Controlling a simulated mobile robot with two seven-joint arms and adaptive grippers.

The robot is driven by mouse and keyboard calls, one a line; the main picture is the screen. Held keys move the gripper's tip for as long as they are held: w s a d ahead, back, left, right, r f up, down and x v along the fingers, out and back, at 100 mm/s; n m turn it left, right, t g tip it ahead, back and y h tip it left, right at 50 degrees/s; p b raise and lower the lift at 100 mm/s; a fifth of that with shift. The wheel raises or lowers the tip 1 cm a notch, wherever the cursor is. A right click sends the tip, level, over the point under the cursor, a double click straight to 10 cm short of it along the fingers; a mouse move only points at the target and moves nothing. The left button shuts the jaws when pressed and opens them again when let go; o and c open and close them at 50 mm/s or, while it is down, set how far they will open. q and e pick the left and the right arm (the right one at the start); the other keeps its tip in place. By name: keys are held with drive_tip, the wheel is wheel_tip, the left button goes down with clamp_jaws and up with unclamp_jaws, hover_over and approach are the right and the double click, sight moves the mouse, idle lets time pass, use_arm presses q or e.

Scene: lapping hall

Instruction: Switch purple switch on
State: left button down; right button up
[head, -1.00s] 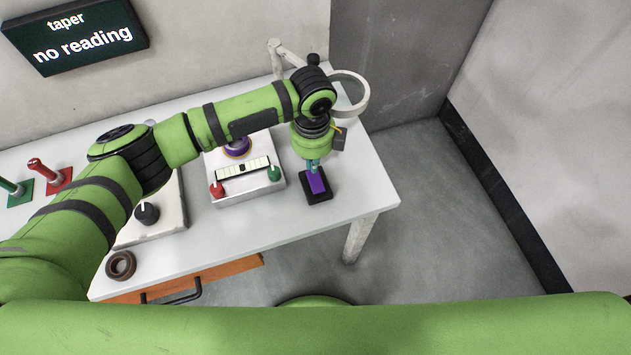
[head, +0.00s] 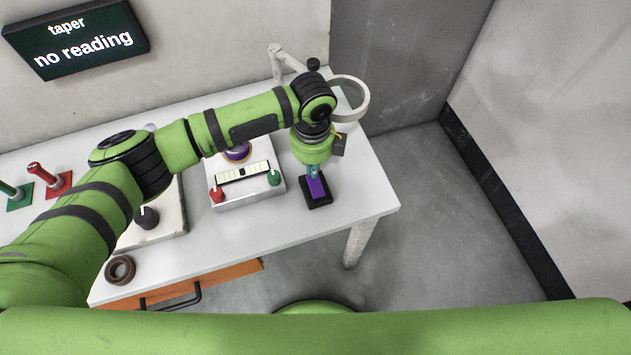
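The purple switch (head: 318,189) is a purple rocker on a small black base near the right end of the white table. My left gripper (head: 313,172) comes down over it from above. Its teal fingertips are at the far end of the rocker, touching it or very close. The fingers look narrow and close together, but I cannot tell whether they are open or shut. They and the green wrist hide the far part of the switch, so its position is unclear. My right gripper is not in view.
A control box (head: 246,190) with red and green knobs and a purple part stands left of the switch. A black knob (head: 147,217) on a plate, a brown ring (head: 120,269) and a white ring stand (head: 350,98) are also on the table (head: 350,216). A screen (head: 76,39) reads "taper no reading".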

use_arm(q)
drive_tip(key=shift+f+b, duration=0.7)
drive_tip(key=shift+f, duration=0.55)
idle(0.8)
wheel_tip(320, 180, up, 7)
drive_tip(key=p, duration=0.7)
drive_tip(key=shift+r, duration=0.1)
idle(0.4)
